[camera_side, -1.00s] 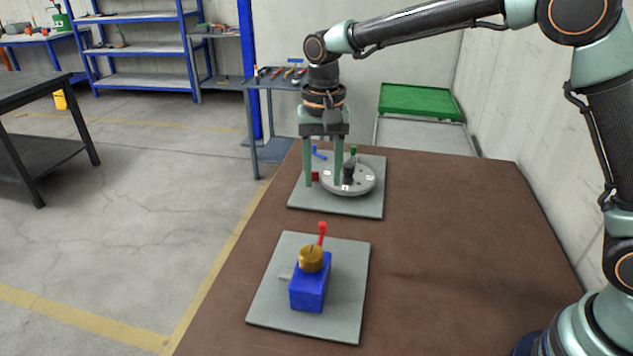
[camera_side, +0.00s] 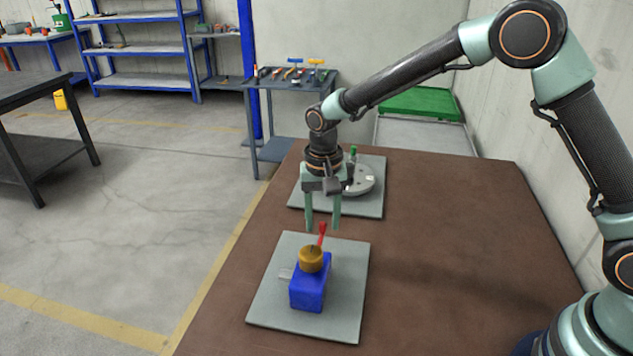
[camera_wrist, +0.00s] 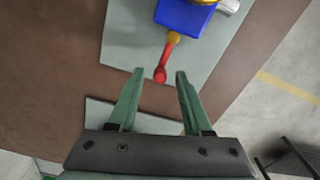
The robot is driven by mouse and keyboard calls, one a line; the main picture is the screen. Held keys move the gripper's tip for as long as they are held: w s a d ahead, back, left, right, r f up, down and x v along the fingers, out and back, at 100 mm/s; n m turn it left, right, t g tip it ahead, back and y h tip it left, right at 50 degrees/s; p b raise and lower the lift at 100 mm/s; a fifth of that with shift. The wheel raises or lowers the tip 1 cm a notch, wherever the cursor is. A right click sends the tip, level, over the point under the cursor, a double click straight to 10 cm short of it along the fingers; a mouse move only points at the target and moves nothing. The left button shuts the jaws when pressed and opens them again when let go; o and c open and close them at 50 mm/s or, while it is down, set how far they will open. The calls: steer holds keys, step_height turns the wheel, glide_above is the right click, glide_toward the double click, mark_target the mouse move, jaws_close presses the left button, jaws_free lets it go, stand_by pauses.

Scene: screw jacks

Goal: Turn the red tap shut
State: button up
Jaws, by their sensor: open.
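The red tap (camera_side: 322,233) is a red lever on a blue block (camera_side: 309,287) with a brass-coloured round top (camera_side: 311,259). The block stands on a grey plate (camera_side: 264,312) at the front of the table. In the side view the lever points up and away from the block. In the wrist view the lever (camera_wrist: 166,59) extends from a brass-coloured ball towards my gripper. My gripper (camera_side: 322,226) is open and points down, near the lever's free end. In the wrist view the red tip lies just beyond and between my fingertips (camera_wrist: 159,73); contact cannot be told.
Behind my gripper, a second grey plate (camera_side: 372,206) carries a round grey disc (camera_side: 363,180) and a green piece (camera_side: 353,152), partly hidden by my gripper. The brown table (camera_side: 450,250) is clear to the right. A tool cart (camera_side: 290,85) stands behind the table.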

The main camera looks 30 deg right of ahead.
jaws_close()
steer(key=shift+n, duration=0.3)
steer(key=n, duration=0.1)
steer(key=a+n, duration=0.1)
steer(key=n, duration=0.1)
steer(key=w+n, duration=0.1)
steer(key=shift+w+a, duration=0.1)
steer(key=shift+a, duration=0.25)
steer(key=n, duration=0.1)
steer(key=a+n, duration=0.1)
steer(key=n, duration=0.1)
steer(key=a+n, duration=0.1)
steer(key=n, duration=0.1)
steer(key=shift+w, duration=0.15)
steer(key=n, duration=0.1)
steer(key=a+n, duration=0.1)
steer(key=n, duration=0.2)
steer(key=shift+s+a+r, duration=0.1)
steer(key=shift+s+a, duration=0.15)
steer(key=shift+a, duration=0.1)
steer(key=shift+s+a+n, duration=0.25)
steer(key=shift+a+n, duration=0.1)
steer(key=shift+n, duration=0.75)
steer(key=shift+s+a+n, duration=0.2)
steer(key=shift+a+n, duration=0.1)
steer(key=shift+n, duration=0.8)
jaws_free()
steer(key=shift+s, duration=0.1)
